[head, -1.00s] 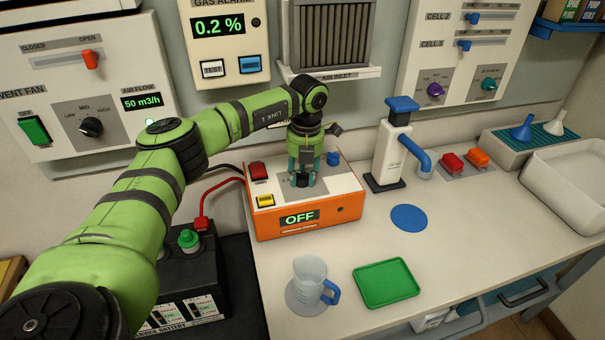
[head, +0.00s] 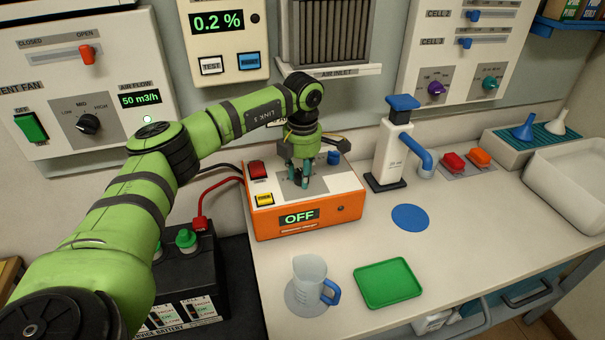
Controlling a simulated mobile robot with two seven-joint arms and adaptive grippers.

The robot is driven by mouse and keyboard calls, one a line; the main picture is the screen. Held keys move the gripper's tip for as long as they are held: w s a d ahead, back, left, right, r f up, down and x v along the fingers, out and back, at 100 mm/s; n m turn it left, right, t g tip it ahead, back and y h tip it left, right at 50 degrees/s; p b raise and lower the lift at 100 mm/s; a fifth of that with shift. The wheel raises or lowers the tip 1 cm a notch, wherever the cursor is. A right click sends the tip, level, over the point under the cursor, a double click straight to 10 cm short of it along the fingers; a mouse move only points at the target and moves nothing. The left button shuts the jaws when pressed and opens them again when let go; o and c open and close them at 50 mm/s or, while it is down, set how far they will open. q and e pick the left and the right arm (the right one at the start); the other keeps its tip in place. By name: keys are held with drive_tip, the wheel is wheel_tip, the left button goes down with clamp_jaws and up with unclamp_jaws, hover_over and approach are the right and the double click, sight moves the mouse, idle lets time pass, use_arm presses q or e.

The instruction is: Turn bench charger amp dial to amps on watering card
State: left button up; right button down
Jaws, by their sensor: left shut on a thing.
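The bench charger (head: 345,214) is an orange box with a pale top, standing on the bench near the middle of the head view. Its front display reads OFF. My left gripper (head: 304,183) points down onto the grey plate on the charger's top. It is shut on the amp dial, which the fingers mostly hide, so its pointer and scale cannot be read. A red switch (head: 258,170), a yellow button (head: 264,199) and a blue knob (head: 333,158) are also on the charger's top. I cannot make out the watering card. My right gripper is out of view.
A dark battery (head: 196,268) with green caps stands left of the charger. A jug (head: 309,278), a green tray (head: 388,283) and a blue disc (head: 410,217) lie in front and right. A white dispenser (head: 393,155) stands right of the charger. The bench's right front is clear.

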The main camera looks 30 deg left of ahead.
sight(297, 176)
use_arm(q)
drive_tip(key=m, duration=0.4)
drive_tip(key=shift+s+a+f, duration=0.15)
drive_tip(key=shift+s+f, duration=0.05)
drive_tip(key=shift+f, duration=0.1)
drive_tip(key=shift+a+r+m+b, duration=0.1)
drive_tip(key=shift+m+b, duration=0.3)
drive_tip(key=shift+m, duration=1.7)
drive_tip(key=o, duration=1.2)
drive_tip(key=shift+a, duration=0.1)
drive_tip(key=shift+c, duration=0.2)
drive_tip(key=shift+r, duration=0.1)
drive_tip(key=shift+w+h, duration=0.1)
drive_tip(key=shift+h, duration=0.2)
drive_tip(key=shift+r, duration=0.2)
drive_tip(key=shift+s+r, duration=0.15)
drive_tip(key=shift+r, duration=1.65)
drive_tip(key=shift+s+r, duration=0.1)
drive_tip(key=shift+r, duration=1.65)
